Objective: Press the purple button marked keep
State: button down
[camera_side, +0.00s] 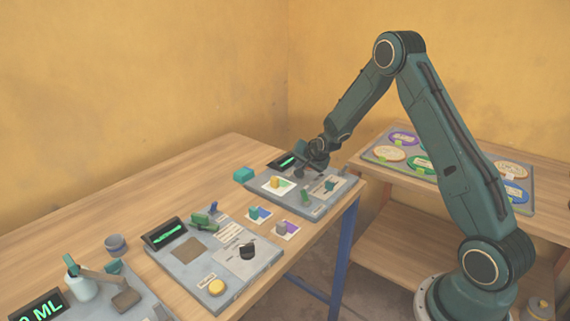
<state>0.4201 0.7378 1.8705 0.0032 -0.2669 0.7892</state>
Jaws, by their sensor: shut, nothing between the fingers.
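My gripper (308,168) is at the far end of the bent arm, low over the grey panel at the back of the long table. Its fingers are shut and small in the picture, and I cannot tell whether they touch anything there. A purple oval plate (404,138) lies at the back left of a grey board (450,183) on the right-hand table, well to the right of my gripper. It carries writing too small to read, so I cannot tell whether it says keep. Green (418,162), blue (516,194) and pale orange-rimmed ovals share the board.
The grey panel (318,208) under my gripper holds a dark display and small coloured blocks. Two cards (286,228) with blocks lie in front of it. A nearer panel (215,262) has a yellow round button (216,287) and a black knob (247,251). A white bottle (82,288) stands front left.

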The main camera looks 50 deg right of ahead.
jog(key=shift+f, duration=0.85)
dwell(0.9)
jog(key=shift+r, duration=0.85)
dwell(0.4)
jog(key=shift+r, duration=2.5)
